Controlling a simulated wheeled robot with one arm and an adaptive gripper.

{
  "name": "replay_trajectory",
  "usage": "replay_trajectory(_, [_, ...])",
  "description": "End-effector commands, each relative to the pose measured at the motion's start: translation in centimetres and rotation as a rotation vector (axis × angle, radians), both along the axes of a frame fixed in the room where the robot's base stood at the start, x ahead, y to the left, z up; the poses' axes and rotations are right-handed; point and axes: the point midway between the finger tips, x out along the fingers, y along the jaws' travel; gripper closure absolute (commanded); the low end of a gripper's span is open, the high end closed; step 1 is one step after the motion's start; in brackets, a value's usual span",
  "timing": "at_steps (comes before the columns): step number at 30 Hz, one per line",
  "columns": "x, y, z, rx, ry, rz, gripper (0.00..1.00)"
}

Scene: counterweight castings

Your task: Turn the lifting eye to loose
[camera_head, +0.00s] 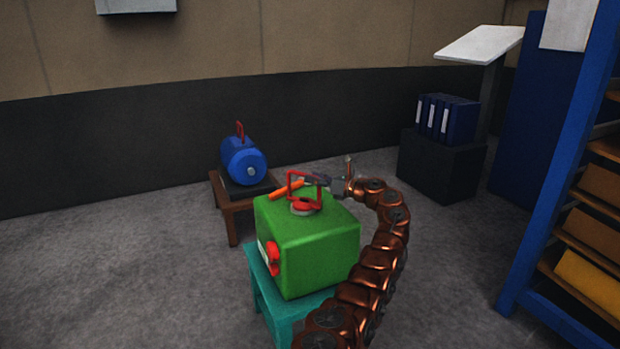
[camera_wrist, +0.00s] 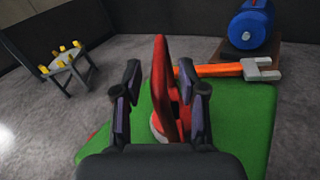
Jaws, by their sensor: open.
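A green block-shaped casting (camera_head: 300,245) has a red lifting eye (camera_head: 290,187) standing upright on its top, on a round base. The eye also shows edge-on in the wrist view (camera_wrist: 161,75). My gripper (camera_head: 333,186) comes in from the right at the height of the eye. In the wrist view my gripper (camera_wrist: 160,85) is open, one finger on each side of the eye. A gap shows on the left; on the right the finger is close and I cannot tell whether it touches. The lower part of the eye is partly hidden by my gripper.
An orange-handled wrench (camera_wrist: 220,70) lies on the casting just behind the eye. The casting stands on a teal stool (camera_head: 285,325). A blue motor (camera_head: 243,163) sits on a brown table (camera_head: 233,222) behind. A blue shelf (camera_head: 570,150) is at right. Open floor lies left.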

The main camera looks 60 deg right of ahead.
Motion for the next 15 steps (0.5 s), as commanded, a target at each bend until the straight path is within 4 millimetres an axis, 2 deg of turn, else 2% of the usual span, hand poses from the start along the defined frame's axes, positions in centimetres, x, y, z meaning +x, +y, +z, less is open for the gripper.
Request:
replay_trajectory(9, [-6.2,-0.5,0.1,-0.002,0.0,-0.002,0.59])
replay_trajectory(15, [-8.7,-0.6,0.1,-0.001,0.0,-0.001,0.59])
